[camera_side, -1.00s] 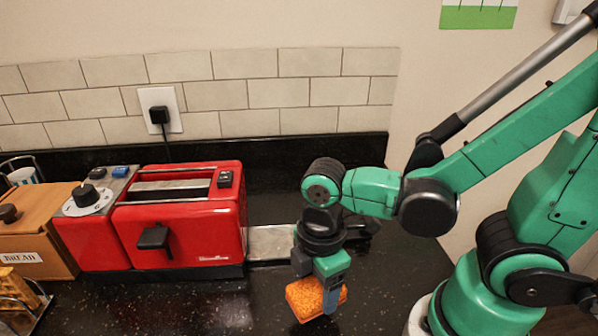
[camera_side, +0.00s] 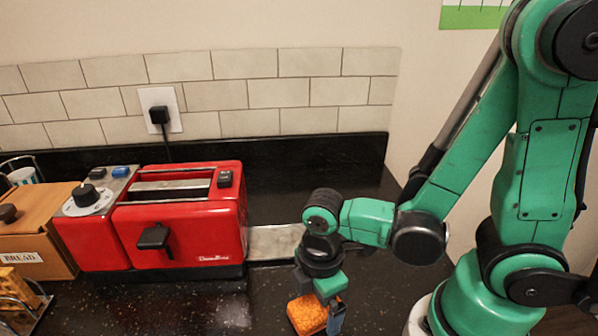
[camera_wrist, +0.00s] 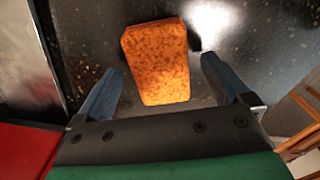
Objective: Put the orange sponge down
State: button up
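The orange sponge (camera_side: 307,315) is a speckled block at the bottom of the side view, in front of the metal plate beside the toaster. It appears to lie on the dark counter. My gripper (camera_side: 325,298) is just above and around it, pointing down. In the wrist view the sponge (camera_wrist: 157,60) lies between the two blue fingers of my gripper (camera_wrist: 161,66). The fingers are spread, with a gap on each side of the sponge. The sponge's underside is hidden.
A red toaster (camera_side: 185,225) stands to the left, with a metal plate (camera_side: 272,242) at its right side. A wooden bread box (camera_side: 35,235) and a wire rack (camera_side: 20,305) are farther left. The black speckled counter (camera_side: 180,305) is clear in front of the toaster.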

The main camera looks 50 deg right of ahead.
aim_at(317, 303)
jog(key=shift+r, duration=0.1)
jog(key=shift+r, duration=5.8)
jog(key=w+d+m+t, duration=0.6)
jog(key=w+m+t, duration=0.1)
jog(key=m, duration=0.6)
jog(key=shift+d+r+m, duration=0.3)
jog(key=shift+d, duration=0.05)
jog(key=shift+o, duration=0.3)
